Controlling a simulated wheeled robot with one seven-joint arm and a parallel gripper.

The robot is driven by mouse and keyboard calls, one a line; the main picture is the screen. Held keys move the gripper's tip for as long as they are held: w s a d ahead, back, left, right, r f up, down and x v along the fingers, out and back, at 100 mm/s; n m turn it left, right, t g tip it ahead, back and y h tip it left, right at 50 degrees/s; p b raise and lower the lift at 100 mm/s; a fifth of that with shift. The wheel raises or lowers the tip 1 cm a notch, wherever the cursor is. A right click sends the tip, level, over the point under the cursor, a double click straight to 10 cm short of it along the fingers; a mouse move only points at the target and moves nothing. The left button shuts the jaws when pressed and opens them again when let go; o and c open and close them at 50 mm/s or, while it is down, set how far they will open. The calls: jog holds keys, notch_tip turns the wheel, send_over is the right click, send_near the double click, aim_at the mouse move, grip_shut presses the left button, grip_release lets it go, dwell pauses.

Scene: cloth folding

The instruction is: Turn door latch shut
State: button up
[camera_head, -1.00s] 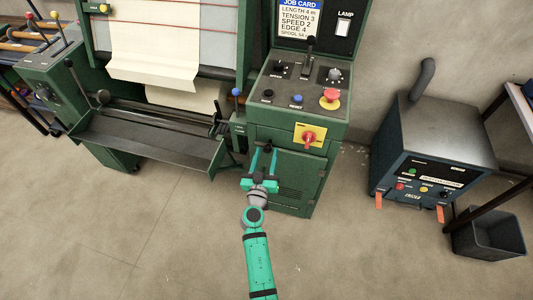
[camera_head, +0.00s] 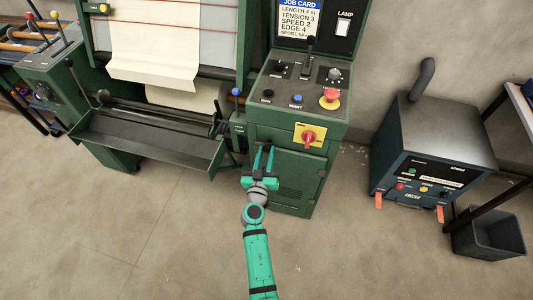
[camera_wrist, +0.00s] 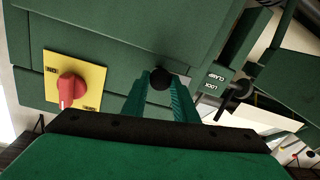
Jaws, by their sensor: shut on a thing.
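The green cabinet door (camera_head: 300,178) is on the front of the control cabinet. A small black latch knob (camera_head: 268,148) sits at its upper left edge; it also shows in the wrist view (camera_wrist: 160,77). My gripper (camera_head: 264,154) reaches up to the knob from below, and its teal fingers are shut on it. In the wrist view my fingertips (camera_wrist: 160,88) are on both sides of the knob. The fingers partly hide the latch, and I cannot tell its turn angle.
A red rotary switch on a yellow plate (camera_head: 310,136) sits just right of the latch, also in the wrist view (camera_wrist: 72,86). A metal tray (camera_head: 150,142) juts out at left. A dark blue machine (camera_head: 430,150) stands at right. The floor in front is clear.

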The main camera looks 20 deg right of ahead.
jog(key=n, duration=0.4)
jog(key=shift+n+g, duration=0.3)
jog(key=n, duration=0.8)
jog(key=shift+w+a+g, duration=0.1)
jog(key=shift+g, duration=0.3)
jog(key=shift+n+h, duration=0.4)
jog(key=shift+n, duration=1.4)
jog(key=shift+f, duration=0.1)
jog(key=o, duration=1)
